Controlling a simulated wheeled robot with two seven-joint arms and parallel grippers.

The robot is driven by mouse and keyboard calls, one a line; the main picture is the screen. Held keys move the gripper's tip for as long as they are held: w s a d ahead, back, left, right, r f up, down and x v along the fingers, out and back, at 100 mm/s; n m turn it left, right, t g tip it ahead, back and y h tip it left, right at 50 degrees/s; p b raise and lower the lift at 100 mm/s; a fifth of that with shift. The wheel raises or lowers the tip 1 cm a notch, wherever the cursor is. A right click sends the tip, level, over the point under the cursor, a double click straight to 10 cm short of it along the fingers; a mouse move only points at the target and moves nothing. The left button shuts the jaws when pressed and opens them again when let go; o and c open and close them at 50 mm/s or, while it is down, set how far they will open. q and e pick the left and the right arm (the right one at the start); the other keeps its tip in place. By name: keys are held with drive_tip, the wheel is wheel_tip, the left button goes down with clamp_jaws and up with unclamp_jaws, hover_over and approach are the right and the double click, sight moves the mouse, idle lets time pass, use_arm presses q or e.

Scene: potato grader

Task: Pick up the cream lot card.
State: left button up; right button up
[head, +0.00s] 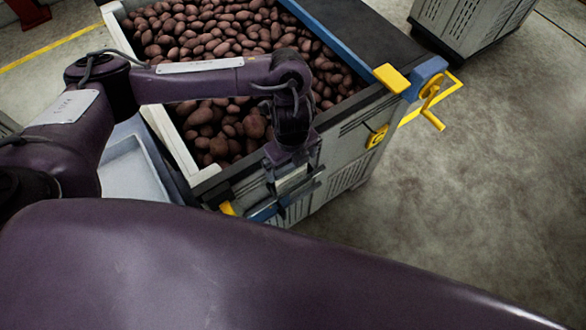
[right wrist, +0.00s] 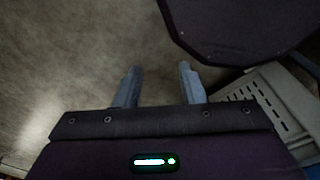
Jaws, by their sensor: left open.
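I cannot clearly make out the cream lot card. A small pale flat patch (head: 291,180) shows at my left gripper in the head view, but I cannot tell whether it is the card or part of the gripper. My left gripper (head: 286,201) is open, pointing down at the near side of the potato crate, and its wrist hides part of that side. My right gripper (right wrist: 159,76) shows in the right wrist view, open with nothing between its two grey-blue fingers, above bare concrete floor.
The large crate (head: 338,172) is full of red-brown potatoes (head: 222,40). A blue rail and a yellow crank handle (head: 431,108) are at its right corner. A pale tray (head: 133,170) stands left. Another grey crate (head: 468,25) is at the back right. The floor on the right is clear.

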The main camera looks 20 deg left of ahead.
sight(292, 169)
use_arm(q)
wheel_tip(292, 169, down, 2)
drive_tip(key=shift+f, duration=0.1)
drive_tip(key=shift+w+f+b, duration=0.25)
drive_tip(key=shift+f+b, duration=0.1)
drive_tip(key=shift+f, duration=0.35)
wheel_tip(292, 169, down, 2)
drive_tip(key=shift+w+a+f, duration=0.1)
drive_tip(key=c, duration=0.4)
drive_tip(key=shift+c, duration=1.2)
use_arm(e)
drive_tip(key=shift+s+f, duration=0.3)
drive_tip(key=shift+f, duration=0.35)
